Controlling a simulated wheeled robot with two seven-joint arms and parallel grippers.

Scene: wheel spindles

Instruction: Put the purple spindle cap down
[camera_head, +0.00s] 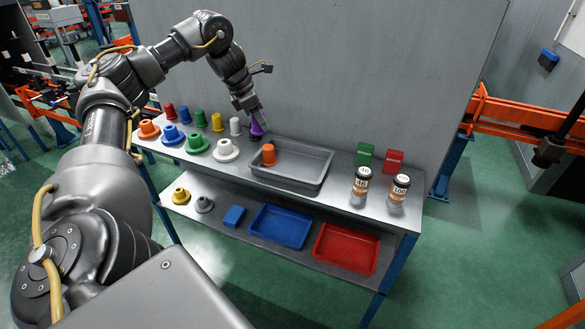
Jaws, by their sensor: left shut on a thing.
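The purple spindle cap (256,127) is at the back of the upper shelf, to the right of the white cap (235,126). My left gripper (258,115) is shut on it from above. The fingers cover part of the cap, and I cannot tell whether its base touches the shelf. The cap is behind the left end of the grey tray (318,183). My right gripper is not in view.
Red, blue, green and yellow caps (217,122) continue the back row to the left. Flanged spindles (225,151) stand in front. An orange cap (268,154) is in the grey tray. Two labelled jars (361,184) stand at right. The lower shelf holds blue (262,240) and red (345,268) trays.

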